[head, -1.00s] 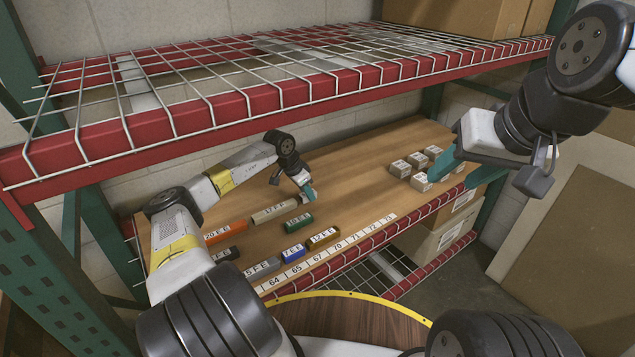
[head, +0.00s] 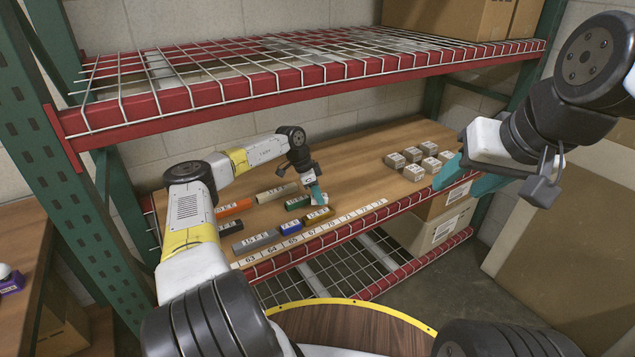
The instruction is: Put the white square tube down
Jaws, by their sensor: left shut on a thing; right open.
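My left gripper (head: 316,195), with teal fingers, is low over the middle shelf, just behind the gold tube (head: 318,214) and right of the green tube (head: 298,203). It is shut on the white square tube (head: 322,202), of which only a small pale part shows at the fingertips. I cannot tell whether this tube touches the wooden shelf (head: 350,180). My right gripper (head: 466,180) is open and empty in front of the shelf's right part.
Beige (head: 277,193), orange (head: 234,207), grey (head: 256,241), black (head: 230,228) and blue (head: 290,226) tubes lie to the left. A numbered strip (head: 310,246) runs along the front edge. Several small pale blocks (head: 413,172) stand at right. A wire shelf (head: 290,75) hangs above.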

